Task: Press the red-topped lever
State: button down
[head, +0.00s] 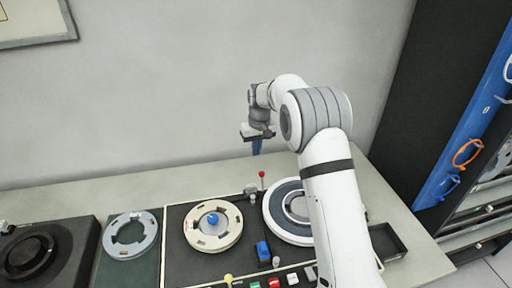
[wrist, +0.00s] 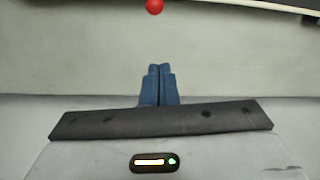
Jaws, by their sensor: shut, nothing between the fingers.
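The red-topped lever (head: 262,176) stands upright on the dark panel, at its back edge, in the head view. It has a small red ball on a thin stem. In the wrist view the red ball (wrist: 155,6) shows at the top edge, beyond the fingertips and apart from them; its stem is not seen there. My gripper (head: 256,147) is above and slightly left of the lever in the head view, pointing down. Its blue fingers (wrist: 159,72) are together in the wrist view, with nothing between them.
A cream ring with a blue knob (head: 212,219) and a grey-white dial (head: 293,207) sit on the panel. A blue switch (head: 263,251) and small coloured buttons are in front. A grey ring (head: 130,235) is at left. The grey wall (head: 180,90) stands behind the table.

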aim_at(262, 181)
jog(key=s+d+f+p, duration=0.1)
jog(key=s+f+p, duration=0.2)
jog(key=f, duration=0.2)
jog(key=shift+f, duration=0.3)
jog(key=shift+s+d, duration=0.1)
